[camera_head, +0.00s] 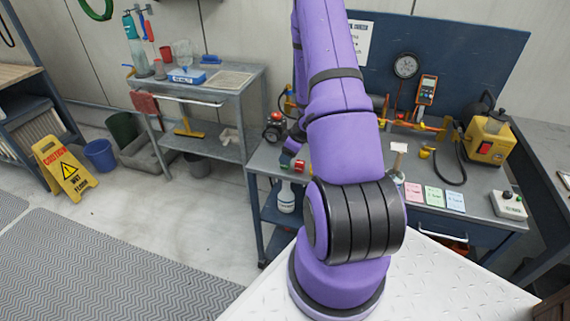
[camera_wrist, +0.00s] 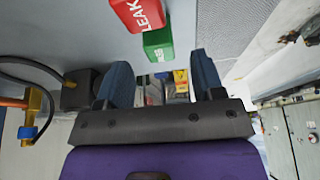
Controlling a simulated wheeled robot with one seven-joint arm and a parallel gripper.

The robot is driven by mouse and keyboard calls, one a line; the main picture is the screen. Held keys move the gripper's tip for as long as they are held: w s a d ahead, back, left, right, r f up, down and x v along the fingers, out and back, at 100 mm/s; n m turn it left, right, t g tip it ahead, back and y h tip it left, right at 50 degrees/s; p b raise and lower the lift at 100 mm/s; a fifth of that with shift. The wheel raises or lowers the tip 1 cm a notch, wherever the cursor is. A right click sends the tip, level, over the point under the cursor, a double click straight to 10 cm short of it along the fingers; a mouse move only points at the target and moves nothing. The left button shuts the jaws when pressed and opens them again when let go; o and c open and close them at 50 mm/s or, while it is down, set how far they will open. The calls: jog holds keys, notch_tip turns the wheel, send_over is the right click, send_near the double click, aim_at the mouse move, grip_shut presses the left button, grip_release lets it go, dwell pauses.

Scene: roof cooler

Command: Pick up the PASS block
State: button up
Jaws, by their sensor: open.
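A green block (camera_wrist: 158,45) shows in the wrist view with small white lettering, partly turned away, that I cannot read for certain. Beside it, nearer the top edge, is a red block (camera_wrist: 138,14) lettered LEAK. My gripper (camera_wrist: 163,66) is open, and its two blue-grey fingers stand apart. The green block appears near the fingertips in the picture, not gripped; the exact gap is unclear. In the head view my arm hides most of this area. A small red block (camera_head: 299,166) shows on the workbench (camera_head: 263,160) near my gripper.
Pink, green and blue cards (camera_head: 433,196) lie on the workbench to the right of my arm. A yellow machine (camera_head: 488,137) with a black hose and a white button box (camera_head: 508,204) stand further right. A grey cart (camera_head: 237,80) stands at the back left.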

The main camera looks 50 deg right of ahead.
jog(key=shift+s+x, duration=0.2)
jog(key=shift+x, duration=2)
jog(key=c, duration=1)
